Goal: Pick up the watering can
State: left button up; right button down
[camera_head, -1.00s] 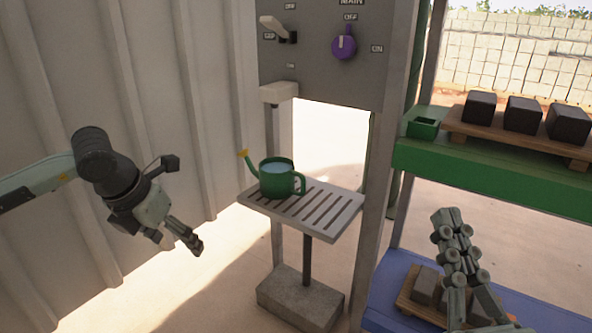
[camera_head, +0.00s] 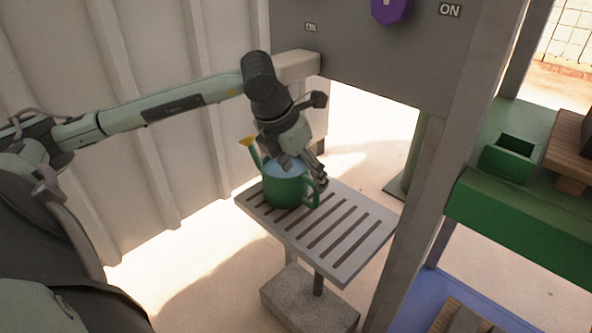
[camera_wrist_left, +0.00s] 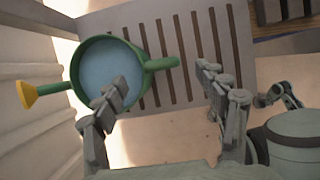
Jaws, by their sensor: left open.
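The green watering can (camera_head: 281,189) stands upright on the slatted grey stand (camera_head: 345,262), with its yellow-tipped spout to the left and its handle to the right. It holds bluish water. My left gripper (camera_head: 306,172) is open, just above the can's handle side. In the left wrist view the can (camera_wrist_left: 138,50) is at upper left. There the left gripper's fingers (camera_wrist_left: 158,85) are spread, one overlapping the can's opening and the other right of the handle. I cannot tell whether either finger touches the can. My right gripper is not seen in the head view.
The grey panel (camera_head: 390,60) with a purple knob (camera_head: 391,8) is above and behind the stand. A grey post (camera_head: 420,200) stands right of it. A green shelf (camera_head: 520,225) with a green box (camera_head: 508,158) is at the right. A corrugated wall (camera_head: 150,120) is at the left.

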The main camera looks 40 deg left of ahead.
aim_at(309, 202)
pick_arm(q)
jog(key=x, duration=0.7)
jog(key=shift+s+f+b, duration=0.25)
jog(key=shift+b, duration=0.1)
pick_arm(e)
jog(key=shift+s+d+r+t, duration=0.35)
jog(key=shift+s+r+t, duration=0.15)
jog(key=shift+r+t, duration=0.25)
pick_arm(q)
jog(key=shift+c, duration=0.3)
grip_shut()
jog(key=shift+r, duration=0.1)
